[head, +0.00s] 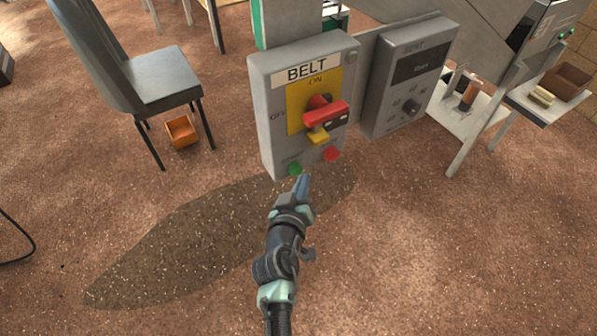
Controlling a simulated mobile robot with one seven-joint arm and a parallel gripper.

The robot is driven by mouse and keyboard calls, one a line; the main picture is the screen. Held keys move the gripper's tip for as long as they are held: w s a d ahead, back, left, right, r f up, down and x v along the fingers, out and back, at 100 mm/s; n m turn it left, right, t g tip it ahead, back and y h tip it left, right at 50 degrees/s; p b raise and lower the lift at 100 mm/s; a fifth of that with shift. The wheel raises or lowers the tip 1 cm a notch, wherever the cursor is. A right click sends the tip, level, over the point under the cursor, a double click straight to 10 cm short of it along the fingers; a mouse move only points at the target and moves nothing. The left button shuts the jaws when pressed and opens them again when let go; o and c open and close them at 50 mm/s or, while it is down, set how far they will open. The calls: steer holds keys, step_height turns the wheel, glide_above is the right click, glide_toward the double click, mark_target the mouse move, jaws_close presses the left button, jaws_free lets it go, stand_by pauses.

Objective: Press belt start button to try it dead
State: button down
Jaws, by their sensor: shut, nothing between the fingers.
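The grey belt control box (263,125) is marked BELT. The green button (294,169), beside a partly legible label, is at its lower left. A red button (332,154) is to the right of it. Above them a red rotary handle (325,115) lies roughly sideways on a yellow plate (296,100) marked ON at the top and OFF at the left. A yellow piece (318,135), perhaps a padlock, hangs at the handle. My gripper (304,179) is shut and empty, its tip just below and right of the green button in the picture. I cannot tell whether they touch.
A second grey box (405,75) with a dark display and knob stands to the right. A grey chair (160,78) and an orange bin (181,131) are at the left. A white table (475,122) is at the right. The floor around my arm is clear.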

steer(key=shift+w+a+b, duration=0.35)
steer(key=shift+w, duration=0.05)
stand_by(0.4)
stand_by(0.4)
steer(key=shift+s+d+p, duration=0.4)
steer(key=shift+s+d, duration=0.2)
steer(key=shift+s, duration=0.15)
steer(key=shift+s+d+p, duration=0.55)
steer(key=shift+s+d, duration=0.2)
steer(key=shift+s, duration=0.3)
steer(key=shift+s+d+p, duration=0.5)
steer(key=shift+s+d, duration=0.25)
steer(key=shift+s, duration=0.25)
